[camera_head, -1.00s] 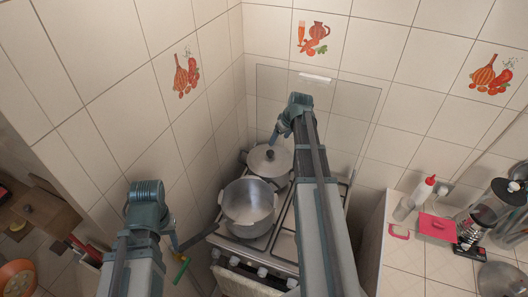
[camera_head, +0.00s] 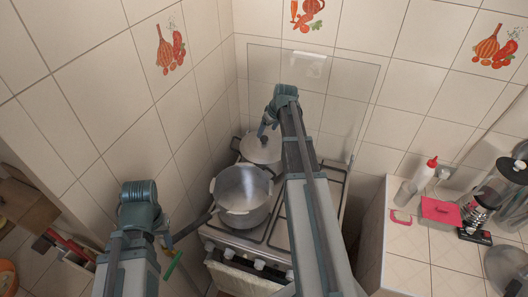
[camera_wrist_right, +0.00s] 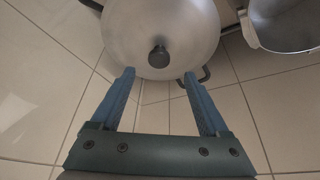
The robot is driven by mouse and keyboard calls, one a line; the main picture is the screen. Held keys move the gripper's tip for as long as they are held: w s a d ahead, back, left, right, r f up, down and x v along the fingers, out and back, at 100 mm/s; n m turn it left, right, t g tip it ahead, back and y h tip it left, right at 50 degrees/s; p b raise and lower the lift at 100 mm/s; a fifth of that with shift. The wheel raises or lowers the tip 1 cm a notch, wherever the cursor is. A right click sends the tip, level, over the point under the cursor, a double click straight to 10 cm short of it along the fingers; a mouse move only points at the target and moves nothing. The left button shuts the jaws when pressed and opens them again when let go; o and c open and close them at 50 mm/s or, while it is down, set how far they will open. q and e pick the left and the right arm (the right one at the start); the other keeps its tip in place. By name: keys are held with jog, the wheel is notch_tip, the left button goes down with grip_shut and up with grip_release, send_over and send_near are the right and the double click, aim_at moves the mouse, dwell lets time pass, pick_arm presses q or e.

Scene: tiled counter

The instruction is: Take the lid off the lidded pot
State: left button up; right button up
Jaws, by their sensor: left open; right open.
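The lidded pot is on the back left burner, with a grey metal lid (camera_head: 258,150) and a dark round knob (camera_head: 263,140) on top. In the right wrist view the lid (camera_wrist_right: 160,22) fills the top middle, and its knob (camera_wrist_right: 158,55) lies just beyond my fingertips, between their lines. My right gripper (camera_wrist_right: 159,77) is open and empty, pointing at the knob without closing on it. In the head view my right gripper (camera_head: 266,128) is right above the lid. My left gripper (camera_head: 168,238) is low at the left, away from the lidded pot; its fingers are partly hidden.
An open, lidless pot (camera_head: 242,195) stands on the front left burner of the stove (camera_head: 298,225), close to the lidded pot. Tiled walls rise behind and left. The counter (camera_head: 408,245) at right holds a red-capped bottle (camera_head: 425,172) and a red item (camera_head: 440,211).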

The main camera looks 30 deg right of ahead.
aim_at(264, 137)
jog(key=shift+f, duration=0.25)
jog(key=b+x, duration=0.5)
jog(key=shift+w+d+f, duration=0.1)
jog(key=shift+d, duration=0.05)
grip_shut()
dwell(0.4)
